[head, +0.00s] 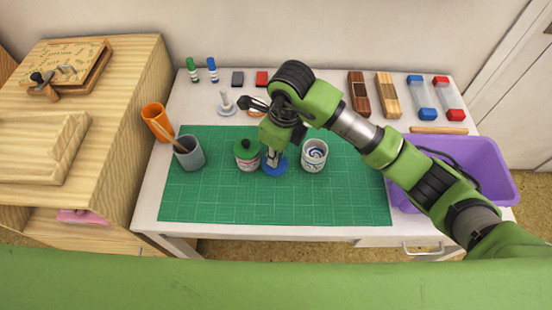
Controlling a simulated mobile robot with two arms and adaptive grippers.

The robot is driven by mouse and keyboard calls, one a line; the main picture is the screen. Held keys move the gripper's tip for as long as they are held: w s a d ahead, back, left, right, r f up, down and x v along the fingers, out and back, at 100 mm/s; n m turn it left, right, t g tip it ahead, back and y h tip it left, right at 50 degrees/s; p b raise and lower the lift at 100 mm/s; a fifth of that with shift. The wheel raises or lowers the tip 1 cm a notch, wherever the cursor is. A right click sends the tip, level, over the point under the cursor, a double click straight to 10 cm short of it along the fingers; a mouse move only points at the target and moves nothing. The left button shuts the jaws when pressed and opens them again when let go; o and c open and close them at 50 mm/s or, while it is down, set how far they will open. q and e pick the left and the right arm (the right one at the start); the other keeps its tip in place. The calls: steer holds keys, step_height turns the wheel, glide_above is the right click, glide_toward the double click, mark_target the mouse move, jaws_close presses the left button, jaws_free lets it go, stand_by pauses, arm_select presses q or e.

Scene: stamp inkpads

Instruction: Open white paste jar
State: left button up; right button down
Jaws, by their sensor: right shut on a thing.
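A white jar (314,157) stands open on the green mat, right of my right gripper, with a pale swirl showing inside its rim. A second jar (246,160), with a green lid (245,147) and dark knob, stands on the mat to the left. My right gripper (273,159) points down between the jars and is shut on a round blue lid (275,169). The lid is low over the mat; I cannot tell whether it touches it. The gripper hides the lid's middle. My left gripper is not in view.
The green mat (210,205) is clear in front. A purple bin (490,165) is at right. Stamps, inkpads, wooden blocks (388,95) and bottles line the back. A wooden cabinet (130,110) borders the left.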

mark_target(281, 165)
steer(key=f, duration=0.1)
steer(key=f+p, duration=0.1)
steer(key=f, duration=0.1)
steer(key=shift+w+f, duration=0.2)
steer(key=shift+f, duration=0.2)
steer(key=c, duration=2.4)
jaws_free()
steer(key=shift+f, duration=0.1)
steer(key=shift+c, duration=0.2)
steer(key=o, duration=0.4)
steer(key=shift+r, duration=0.4)
steer(key=r, duration=0.4)
steer(key=r+b, duration=0.1)
steer(key=r, duration=0.2)
steer(key=d+r+b, duration=0.1)
steer(key=r, duration=0.3)
steer(key=shift+s+d+r, duration=0.1)
steer(key=shift+s+r, duration=0.2)
steer(key=shift+s, duration=0.1)
